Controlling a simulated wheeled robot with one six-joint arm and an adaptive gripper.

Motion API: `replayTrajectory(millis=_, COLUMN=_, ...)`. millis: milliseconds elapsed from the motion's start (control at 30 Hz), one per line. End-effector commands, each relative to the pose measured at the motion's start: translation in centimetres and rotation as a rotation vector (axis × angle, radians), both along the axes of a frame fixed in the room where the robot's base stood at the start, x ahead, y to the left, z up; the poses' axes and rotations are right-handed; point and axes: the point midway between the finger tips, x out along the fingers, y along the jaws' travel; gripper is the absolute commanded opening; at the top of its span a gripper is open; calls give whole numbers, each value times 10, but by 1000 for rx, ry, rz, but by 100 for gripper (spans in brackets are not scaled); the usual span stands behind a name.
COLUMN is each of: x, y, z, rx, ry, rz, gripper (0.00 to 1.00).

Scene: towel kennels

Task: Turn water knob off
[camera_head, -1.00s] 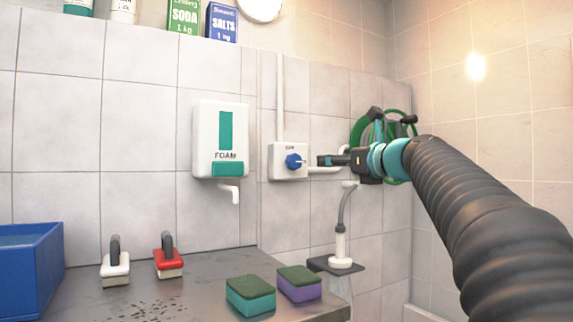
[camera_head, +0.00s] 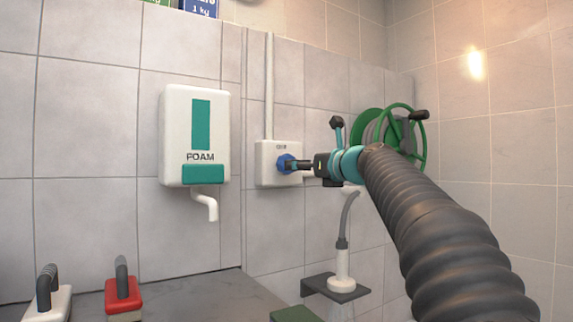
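The blue water knob (camera_head: 284,164) sits on a white wall box (camera_head: 266,178) with small dark lettering above it. My gripper (camera_head: 297,165) reaches in from the right, and its dark fingers are at the knob, seeming to touch it. The fingers overlap the knob's right side, and the view is too small to tell whether they are closed around it. My arm covers part of the wall to the right.
A white FOAM dispenser (camera_head: 194,138) with a spout hangs left of the box. A green hose reel (camera_head: 405,135) is behind my wrist. A shower head (camera_head: 342,268) stands on a dark shelf below. Brushes, one red (camera_head: 122,292), rest on the counter (camera_head: 215,296).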

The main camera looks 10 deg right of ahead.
Motion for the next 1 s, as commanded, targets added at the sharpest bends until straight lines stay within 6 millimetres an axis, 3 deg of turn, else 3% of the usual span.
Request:
replayTrajectory(millis=200, x=39, y=15, z=2, rx=0, ry=1, rz=0, gripper=80)
replayTrajectory(millis=400, x=64, y=24, z=1, rx=-1, ry=1, rz=-3, gripper=80)
replayTrajectory(millis=867, x=75, y=29, z=0, rx=-1, ry=0, rz=-4, gripper=80)
replayTrajectory(millis=900, x=75, y=29, z=0, rx=-1, ry=0, rz=-4, gripper=78)
replayTrajectory(millis=1000, x=75, y=29, z=0, rx=-1, ry=0, rz=-4, gripper=52)
